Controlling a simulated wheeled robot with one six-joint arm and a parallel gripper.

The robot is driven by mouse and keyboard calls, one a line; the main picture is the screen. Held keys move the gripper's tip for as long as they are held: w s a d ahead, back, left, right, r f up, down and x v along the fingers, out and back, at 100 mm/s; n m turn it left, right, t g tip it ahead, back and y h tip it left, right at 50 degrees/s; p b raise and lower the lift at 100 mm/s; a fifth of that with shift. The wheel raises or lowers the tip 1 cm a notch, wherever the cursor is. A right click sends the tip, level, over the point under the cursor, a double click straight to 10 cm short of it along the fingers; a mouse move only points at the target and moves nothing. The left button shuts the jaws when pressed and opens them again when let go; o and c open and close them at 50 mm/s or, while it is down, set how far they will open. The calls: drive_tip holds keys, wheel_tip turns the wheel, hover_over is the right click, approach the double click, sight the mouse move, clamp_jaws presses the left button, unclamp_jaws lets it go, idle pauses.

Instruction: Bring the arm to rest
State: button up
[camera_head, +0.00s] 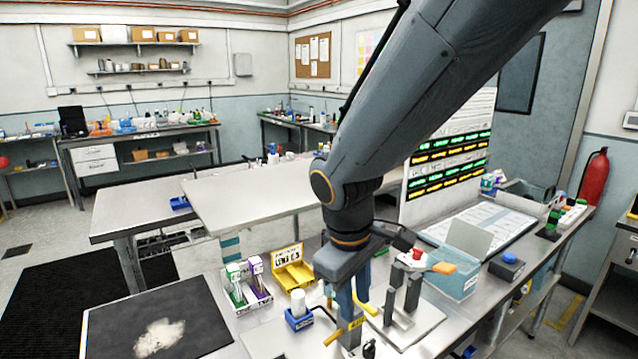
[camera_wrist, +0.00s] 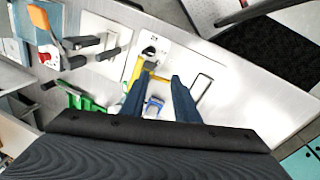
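My arm reaches down from the upper right in the head view, and my gripper (camera_head: 355,303) hangs over the front of the metal workbench (camera_head: 215,345). In the wrist view my gripper (camera_wrist: 160,76) has its two blue-grey fingers apart. A yellow-handled fixture (camera_head: 333,337) stands directly by the fingertips. It also shows between and beyond the fingers in the wrist view (camera_wrist: 136,72). I see nothing held between the fingers, and whether they touch the fixture cannot be told.
A grey fixture with upright posts (camera_head: 398,318) and a red knob stands close right of the gripper. A light-blue bin (camera_head: 455,283) is farther right. Left are a blue holder with a white cylinder (camera_head: 298,303), a yellow tray (camera_head: 292,272), module racks (camera_head: 247,284) and a black mat (camera_head: 105,330).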

drive_tip(key=s+d+f+m+y, duration=0.1)
drive_tip(key=d+f+m, duration=0.2)
drive_tip(key=d+m, duration=0.3)
drive_tip(key=s+d+f+m, duration=0.2)
drive_tip(key=d+f+m, duration=0.15)
drive_tip(key=d, duration=0.45)
wheel_tip(320, 180, down, 10)
drive_tip(key=b, duration=1)
drive_tip(key=shift+w+a+f+g, duration=0.15)
drive_tip(key=shift+w+a+g, duration=0.05)
drive_tip(key=shift+a+g, duration=0.2)
drive_tip(key=shift+d, duration=0.15)
